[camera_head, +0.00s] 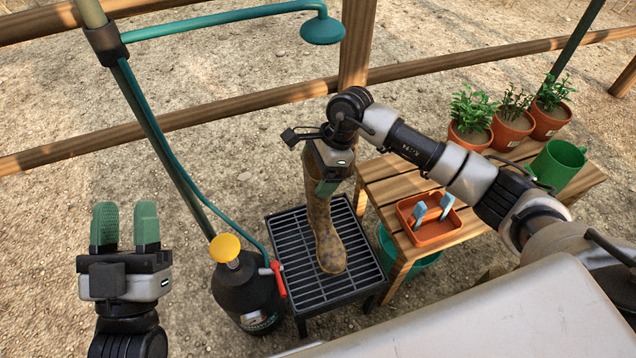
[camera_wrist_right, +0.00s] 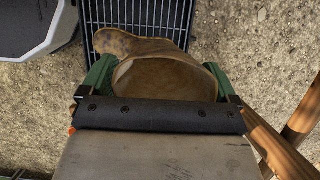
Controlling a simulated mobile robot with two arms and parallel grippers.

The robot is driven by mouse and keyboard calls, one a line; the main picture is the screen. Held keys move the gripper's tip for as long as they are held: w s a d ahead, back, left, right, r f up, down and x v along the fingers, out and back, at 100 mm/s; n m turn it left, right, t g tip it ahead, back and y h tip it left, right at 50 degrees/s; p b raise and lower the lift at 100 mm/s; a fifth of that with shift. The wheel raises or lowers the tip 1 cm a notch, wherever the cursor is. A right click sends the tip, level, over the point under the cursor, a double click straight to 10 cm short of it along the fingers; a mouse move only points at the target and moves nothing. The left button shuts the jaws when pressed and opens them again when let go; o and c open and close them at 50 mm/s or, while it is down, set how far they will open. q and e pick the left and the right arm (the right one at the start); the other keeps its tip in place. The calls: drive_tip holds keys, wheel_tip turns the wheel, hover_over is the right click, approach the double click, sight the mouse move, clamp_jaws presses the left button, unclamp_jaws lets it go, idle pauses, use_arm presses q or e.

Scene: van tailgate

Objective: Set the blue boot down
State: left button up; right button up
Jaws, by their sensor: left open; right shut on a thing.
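A tall boot (camera_head: 322,232) shows brown and mottled, as if muddy; I see no blue on it. It is roughly upright over a black slatted grate stand (camera_head: 291,262), toe toward the front. I cannot tell whether its sole touches the slats. My right gripper (camera_head: 328,172) is shut on the boot's upper part. In the right wrist view the green fingers of this gripper (camera_wrist_right: 161,80) hold both sides of the boot's open top (camera_wrist_right: 165,76), with the grate (camera_wrist_right: 140,14) below. My left gripper (camera_head: 126,225) is open and empty at the left, over gravel.
A black tank with a yellow knob (camera_head: 225,248) and red lever stands left of the grate, under a green shower pipe (camera_head: 155,117).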

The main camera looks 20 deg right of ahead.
wheel_tip(320, 180, down, 2)
drive_tip(key=shift+f+b, duration=0.25)
drive_tip(key=shift+b, duration=0.1)
drive_tip(key=shift+f, duration=0.5)
drive_tip(key=o, duration=1.1)
use_arm(q)
drive_tip(key=s+r+t+h, duration=0.1)
drive_tip(key=s+r+t, duration=0.1)
drive_tip(key=shift+a+r+t, duration=0.1)
drive_tip(key=shift+r+t, duration=0.05)
drive_tip(key=shift+t, duration=0.15)
use_arm(e)
drive_tip(key=shift+r, duration=0.1)
